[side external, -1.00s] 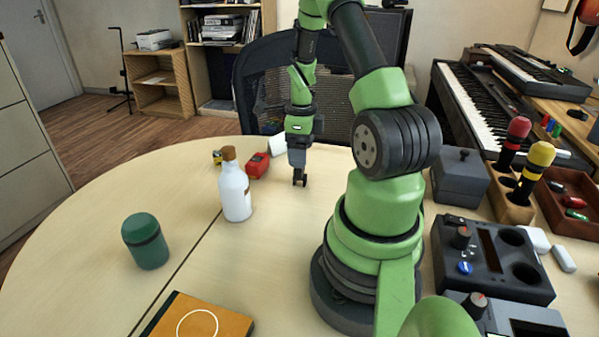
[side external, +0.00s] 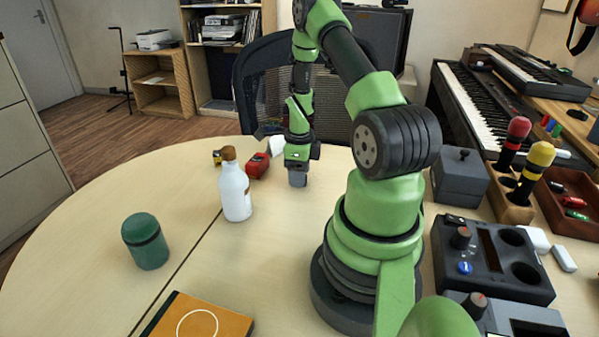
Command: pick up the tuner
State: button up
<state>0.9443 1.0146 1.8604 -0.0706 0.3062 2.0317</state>
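I cannot tell for certain which thing is the tuner. A small red block-like thing (side external: 258,165) with dark markings lies on the far part of the table. A small yellow and black thing (side external: 218,157) lies to its left, behind the bottle. A small white thing (side external: 276,146) stands behind the red one, to its right. My gripper (side external: 298,182) is to the right of the red thing, apart from it in the picture. Its grey body shows, but its fingertips are not visible, so I cannot see whether it is open.
A white bottle with a brown cap (side external: 235,192) stands left of my gripper. A green jar (side external: 146,241) and an orange book (side external: 197,322) are nearer. A dark control box (side external: 488,259) and a grey lidded box (side external: 460,178) are at the right.

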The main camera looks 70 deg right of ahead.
jog(key=shift+c, duration=0.9)
